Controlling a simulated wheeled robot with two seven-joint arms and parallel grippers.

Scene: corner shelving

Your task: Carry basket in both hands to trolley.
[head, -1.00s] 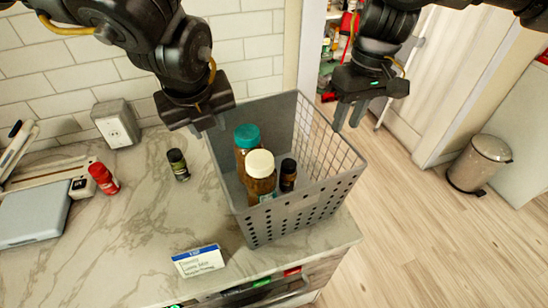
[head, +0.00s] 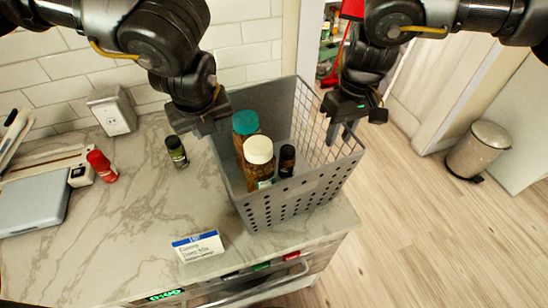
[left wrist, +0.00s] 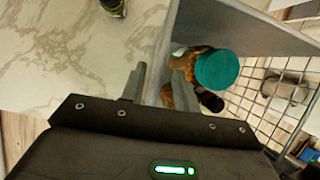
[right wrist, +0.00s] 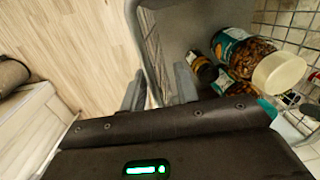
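The grey basket (head: 290,205) stands upright on the marble counter (head: 110,235). Inside are a teal-lidded jar (head: 245,123), a cream-lidded jar (head: 258,151) and a small dark bottle (head: 287,160). My left gripper (head: 205,128) is at the basket's left rim; in the left wrist view its fingers (left wrist: 158,82) straddle the wall, with a gap between them. My right gripper (head: 340,132) is at the right rim; in the right wrist view its fingers (right wrist: 160,90) stand either side of the wall, also apart. Both look open. No trolley is in view.
A dark spice bottle (head: 177,152), red-capped bottle (head: 102,166), scale (head: 38,207) and label card (head: 198,246) are on the counter left of and in front of the basket. A bin (head: 478,150) stands on the otherwise open wooden floor at right.

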